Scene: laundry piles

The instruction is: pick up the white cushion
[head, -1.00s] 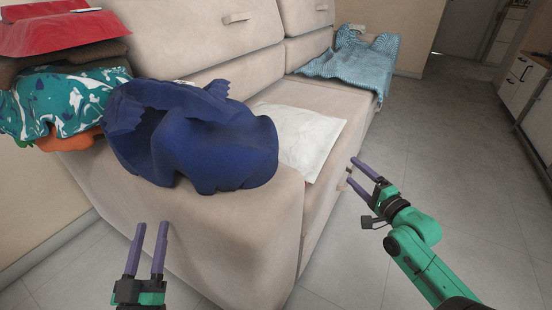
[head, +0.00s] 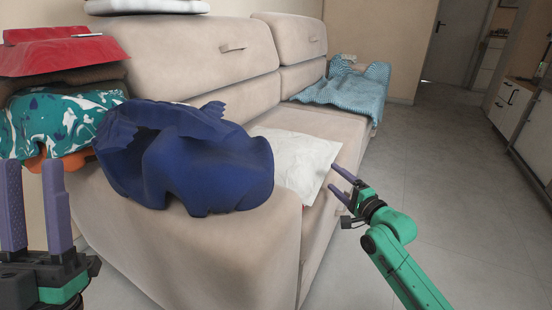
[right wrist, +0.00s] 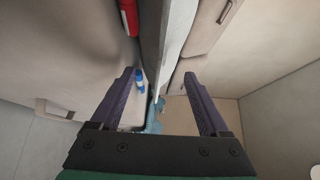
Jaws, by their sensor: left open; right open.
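The white cushion (head: 302,160) lies flat on the sofa seat, just beyond the dark blue cloth, which hides its near left part. My right gripper (head: 332,177) is open at the cushion's right edge, over the front of the seat. In the right wrist view, a thin pale slab (right wrist: 168,45), probably the cushion seen edge-on, runs up between the open fingers (right wrist: 163,88); I cannot tell whether they touch it. My left gripper (head: 34,170) is open and empty at the left, in front of the clothes pile and away from the cushion.
The dark blue cloth (head: 195,165) drapes over the near armrest of the beige sofa (head: 205,250). A folded pile with a red piece (head: 60,55) and teal print (head: 60,120) stands left. A blue knitted cloth (head: 345,90) lies at the far end. Floor (head: 440,180) is clear right.

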